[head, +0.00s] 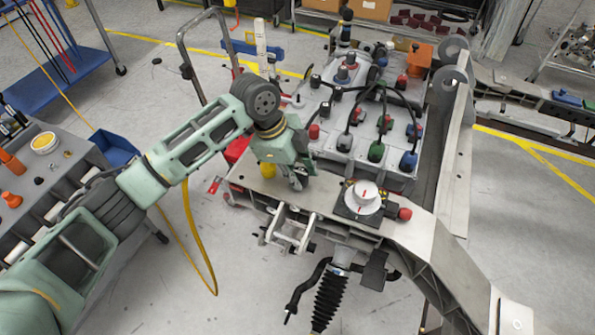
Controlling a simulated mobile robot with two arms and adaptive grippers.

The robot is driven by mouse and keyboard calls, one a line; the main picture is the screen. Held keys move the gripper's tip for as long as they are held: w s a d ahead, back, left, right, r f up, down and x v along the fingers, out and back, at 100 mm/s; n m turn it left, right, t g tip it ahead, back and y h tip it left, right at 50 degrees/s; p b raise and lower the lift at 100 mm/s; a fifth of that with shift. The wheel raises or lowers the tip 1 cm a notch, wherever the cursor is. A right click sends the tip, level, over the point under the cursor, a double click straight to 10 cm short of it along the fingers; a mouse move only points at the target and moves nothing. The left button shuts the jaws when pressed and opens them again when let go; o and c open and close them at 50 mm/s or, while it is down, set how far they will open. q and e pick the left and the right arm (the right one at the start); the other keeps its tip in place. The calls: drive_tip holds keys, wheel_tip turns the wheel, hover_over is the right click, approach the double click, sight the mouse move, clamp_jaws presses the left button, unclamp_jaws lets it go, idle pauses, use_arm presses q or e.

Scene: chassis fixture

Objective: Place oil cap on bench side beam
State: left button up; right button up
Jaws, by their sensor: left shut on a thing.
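My left gripper (294,180) reaches in from the left and is low over the near left part of the light metal beam (330,190). It is shut on a small yellow piece, which I take to be the oil cap (267,170). The cap shows at the left of the fingers, close to the beam surface; the gripper body hides part of it. I cannot tell whether the cap touches the beam. My right gripper is not in view.
A white round part (364,194) on a dark block and a red knob (404,213) stand on the beam to the right. Behind is a panel (350,155) with several coloured connectors and black cables. A grey cart (75,170) with parts stands at left.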

use_arm(q)
drive_tip(key=shift+f, duration=0.3)
drive_tip(key=o, duration=1)
drive_tip(key=shift+f, duration=0.1)
drive_tip(key=shift+r, duration=0.25)
drive_tip(key=b+v, duration=0.1)
drive_tip(key=v, duration=1)
drive_tip(key=shift+a+r+b, duration=0.15)
drive_tip(key=shift+r+b, duration=0.2)
drive_tip(key=shift+b, duration=0.05)
